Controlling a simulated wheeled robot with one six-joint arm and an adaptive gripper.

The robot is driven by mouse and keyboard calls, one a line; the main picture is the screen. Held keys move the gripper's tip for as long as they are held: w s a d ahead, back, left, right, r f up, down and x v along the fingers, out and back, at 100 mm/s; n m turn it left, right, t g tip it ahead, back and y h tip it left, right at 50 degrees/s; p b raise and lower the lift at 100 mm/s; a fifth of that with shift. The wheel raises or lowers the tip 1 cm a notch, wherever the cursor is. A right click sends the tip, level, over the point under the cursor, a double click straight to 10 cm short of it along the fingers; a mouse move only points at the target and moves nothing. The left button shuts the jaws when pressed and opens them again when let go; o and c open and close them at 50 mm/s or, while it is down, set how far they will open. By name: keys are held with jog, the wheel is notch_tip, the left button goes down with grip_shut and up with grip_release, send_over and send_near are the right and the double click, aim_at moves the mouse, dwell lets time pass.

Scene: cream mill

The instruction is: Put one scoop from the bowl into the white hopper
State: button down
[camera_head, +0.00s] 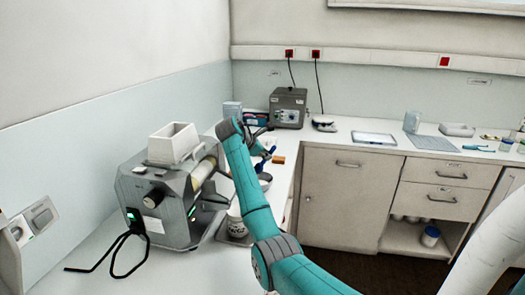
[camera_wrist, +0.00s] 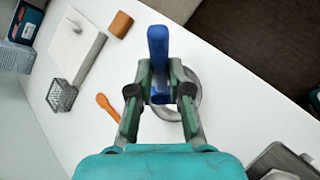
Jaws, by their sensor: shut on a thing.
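The white hopper (camera_head: 173,143) is an open box on top of the grey mill (camera_head: 165,195), left of my arm. My gripper (camera_head: 262,150) is over the counter to the right of the mill. In the wrist view, my gripper (camera_wrist: 160,95) is shut on the blue scoop (camera_wrist: 158,48), whose handle stands up between the fingers. The round grey bowl (camera_wrist: 193,112) is below and behind the fingers; it also shows beside my arm in the head view (camera_head: 265,178). The scoop's lower end and most of the bowl's inside are hidden, so I cannot tell whether they touch.
A grey device (camera_head: 288,107) stands at the back. A black cable (camera_head: 118,250) lies in front of the mill.

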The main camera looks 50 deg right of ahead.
notch_tip(320, 180, down, 7)
dwell(0.8)
jog(key=shift+s+a+f, duration=0.1)
jog(key=shift+f, duration=0.2)
dwell(0.8)
jog(key=shift+r, duration=0.1)
notch_tip(320, 180, up, 8)
dwell(1.1)
dwell(0.6)
